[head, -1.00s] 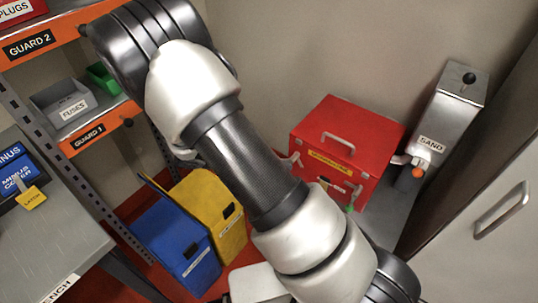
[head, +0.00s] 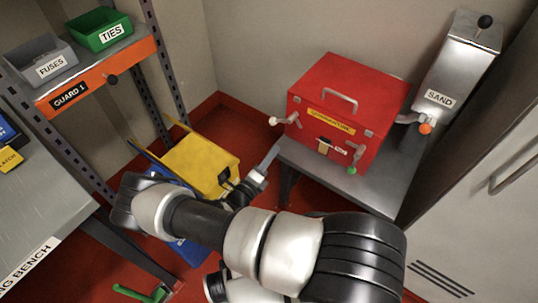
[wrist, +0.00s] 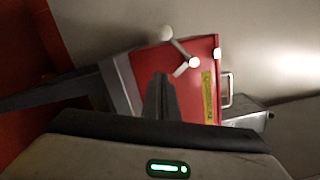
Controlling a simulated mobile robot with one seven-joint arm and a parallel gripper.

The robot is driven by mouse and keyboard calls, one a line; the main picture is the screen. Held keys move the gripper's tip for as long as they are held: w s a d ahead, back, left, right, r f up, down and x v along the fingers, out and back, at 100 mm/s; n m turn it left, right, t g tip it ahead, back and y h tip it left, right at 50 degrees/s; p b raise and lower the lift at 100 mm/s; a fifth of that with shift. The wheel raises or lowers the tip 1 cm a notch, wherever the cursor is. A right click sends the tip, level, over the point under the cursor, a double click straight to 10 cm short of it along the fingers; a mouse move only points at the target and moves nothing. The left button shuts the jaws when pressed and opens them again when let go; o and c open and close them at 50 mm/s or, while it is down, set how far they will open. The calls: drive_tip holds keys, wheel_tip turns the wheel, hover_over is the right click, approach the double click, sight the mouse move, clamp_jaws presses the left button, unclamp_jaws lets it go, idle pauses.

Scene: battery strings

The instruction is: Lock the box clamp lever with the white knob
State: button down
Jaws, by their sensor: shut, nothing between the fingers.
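The red box (head: 345,100) stands on a grey table in the head view. It has a yellow label and a grey handle on top. The clamp lever with the white knob (head: 274,121) sticks out at the box's left front corner. In the wrist view the white knob (wrist: 165,33) shows above the fingers, its lever running to a pivot on the red box (wrist: 150,65). My gripper (head: 273,152) is shut and empty, below the knob and left of the box, apart from both. Its fingers (wrist: 160,80) also show closed together in the wrist view.
Another lever with a green knob (head: 352,170) is on the box's front right. A sand dispenser (head: 455,65) with an orange knob (head: 425,128) stands right of the box. The grey table (head: 385,190) edge lies near my gripper. A yellow case (head: 198,160) stands left.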

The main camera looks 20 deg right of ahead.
sight(280, 121)
drive_tip(key=x, duration=0.6)
drive_tip(key=shift+b, duration=0.35)
drive_tip(key=w, duration=0.1)
drive_tip(key=w+a+r, duration=0.1)
drive_tip(key=shift+w+a+b, duration=0.1)
drive_tip(key=shift+w+b, duration=0.2)
drive_tip(key=shift+w, duration=0.1)
drive_tip(key=shift+w+a+r, duration=0.15)
drive_tip(key=shift+w+r, duration=0.05)
drive_tip(key=shift+w, duration=0.15)
